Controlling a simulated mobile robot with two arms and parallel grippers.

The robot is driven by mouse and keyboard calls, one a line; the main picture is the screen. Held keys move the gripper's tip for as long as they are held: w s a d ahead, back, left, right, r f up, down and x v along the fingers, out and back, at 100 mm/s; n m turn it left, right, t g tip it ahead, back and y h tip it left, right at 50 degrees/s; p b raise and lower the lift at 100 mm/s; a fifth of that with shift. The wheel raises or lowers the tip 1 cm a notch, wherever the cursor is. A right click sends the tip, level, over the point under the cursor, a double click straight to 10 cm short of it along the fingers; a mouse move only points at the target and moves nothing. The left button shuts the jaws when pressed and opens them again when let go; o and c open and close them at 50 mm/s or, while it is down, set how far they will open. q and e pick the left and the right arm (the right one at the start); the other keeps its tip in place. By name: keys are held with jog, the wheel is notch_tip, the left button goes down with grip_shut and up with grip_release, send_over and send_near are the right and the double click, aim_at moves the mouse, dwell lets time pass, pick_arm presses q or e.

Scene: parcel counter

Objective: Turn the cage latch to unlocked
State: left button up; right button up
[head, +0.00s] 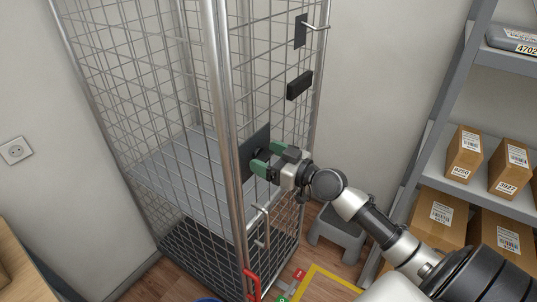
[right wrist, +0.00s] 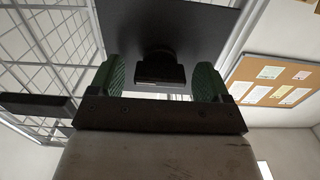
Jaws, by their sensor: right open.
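The wire roll cage (head: 222,130) stands in the middle of the head view. A dark latch plate (head: 254,146) is fixed on its door side. My right gripper (head: 262,162) is at this plate, with its green fingers pointing at it. In the right wrist view, the dark latch knob (right wrist: 160,68) sticks out from the plate (right wrist: 165,22). It lies between the two green fingers (right wrist: 160,80) of my right gripper, with a gap on each side. The fingers are open. I cannot tell which way the latch is turned. My left gripper is not in view.
A black block (head: 299,85) and a metal handle (head: 316,27) are higher on the cage. A red handle (head: 252,284) is low at the front. A grey step stool (head: 338,232) stands behind my right arm. Shelves with boxes (head: 464,153) are at right.

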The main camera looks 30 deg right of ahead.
jog(key=c, duration=0.9)
